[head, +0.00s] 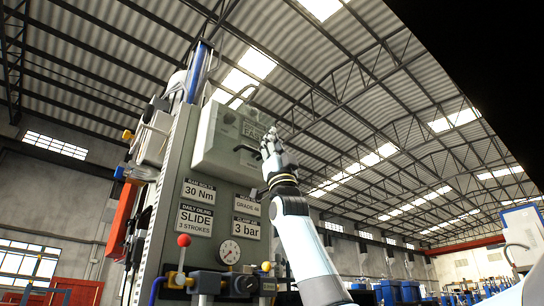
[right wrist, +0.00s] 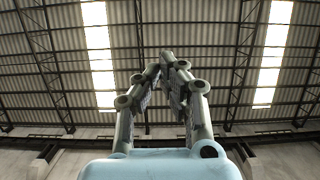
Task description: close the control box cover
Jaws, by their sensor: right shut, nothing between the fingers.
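The grey control box (head: 215,140) is mounted high on the front of the tall grey machine. A dark handle shows on its lower front, and a thin curved bar rises at its top. I cannot tell clearly where its cover stands. My right gripper (head: 270,134) is raised in front of the box's right side and overlaps its edge in the head view; I cannot tell if it touches. In the right wrist view, the right gripper (right wrist: 163,66) has its fingertips together with nothing between them, against the roof. My left gripper is not in view.
Below the box, the machine panel (head: 222,220) carries white label plates, a gauge (head: 229,252) and a red-knobbed lever (head: 183,241). Open air lies right of the machine.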

